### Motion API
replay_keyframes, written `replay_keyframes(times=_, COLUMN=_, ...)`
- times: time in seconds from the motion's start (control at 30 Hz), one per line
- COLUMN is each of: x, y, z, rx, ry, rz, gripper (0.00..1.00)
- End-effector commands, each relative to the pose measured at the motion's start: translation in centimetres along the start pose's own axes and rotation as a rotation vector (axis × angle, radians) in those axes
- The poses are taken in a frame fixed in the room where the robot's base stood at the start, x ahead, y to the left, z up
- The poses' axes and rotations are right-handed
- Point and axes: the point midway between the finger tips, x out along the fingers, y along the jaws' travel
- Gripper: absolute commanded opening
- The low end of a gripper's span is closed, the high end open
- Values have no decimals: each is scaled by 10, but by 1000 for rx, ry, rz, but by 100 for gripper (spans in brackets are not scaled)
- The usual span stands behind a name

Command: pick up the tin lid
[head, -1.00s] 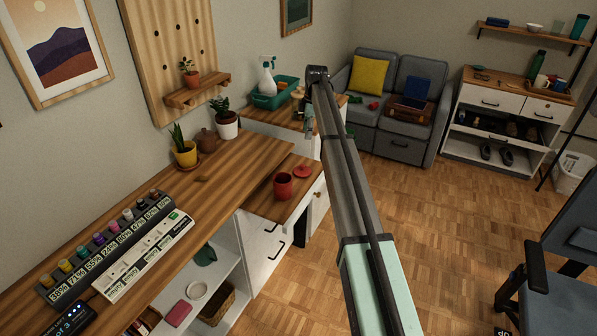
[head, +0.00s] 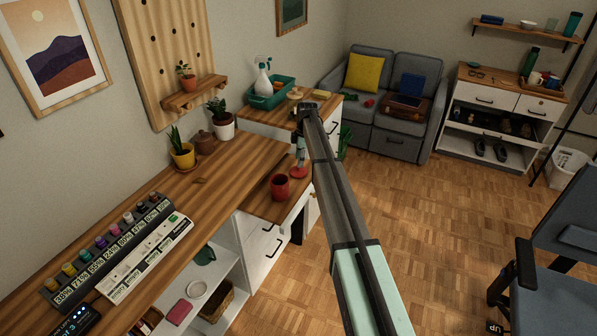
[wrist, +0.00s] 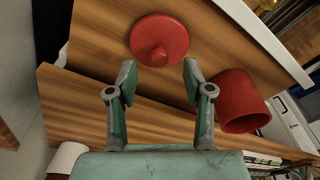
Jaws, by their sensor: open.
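The tin lid, a red disc with a central knob, lies flat on the wooden top of the low cabinet; it shows in the head view (head: 299,172) and at the top of the wrist view (wrist: 160,38). The red tin (head: 280,187) stands close beside it, also seen at right in the wrist view (wrist: 243,103). My gripper (wrist: 160,76) is open and empty, its fingers pointing toward the lid with the knob roughly centred between them. In the head view my gripper (head: 301,158) is just above the lid; contact cannot be told.
The wooden desk (head: 225,170) with a row of small bottles (head: 110,240) runs along the left. Potted plants (head: 182,150) stand at its back. A teal tray (head: 272,97) with a spray bottle is behind on a cabinet. Open floor (head: 430,220) lies to the right.

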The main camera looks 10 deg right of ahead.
Motion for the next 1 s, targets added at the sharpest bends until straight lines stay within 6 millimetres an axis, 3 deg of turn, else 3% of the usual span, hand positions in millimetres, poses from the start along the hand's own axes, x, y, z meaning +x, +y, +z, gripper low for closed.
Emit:
replay_keyframes(times=0.3, x=38, y=1, z=-1, rx=-1, ry=0, rz=-1, gripper=51)
replay_keyframes(times=0.57, x=42, y=1, z=0, rx=0, ry=0, rz=0, gripper=51)
replay_keyframes(times=0.7, x=42, y=1, z=0, rx=0, ry=0, rz=0, gripper=2)
replay_keyframes(times=1.0, x=42, y=1, z=0, rx=0, ry=0, rz=-1, gripper=0)
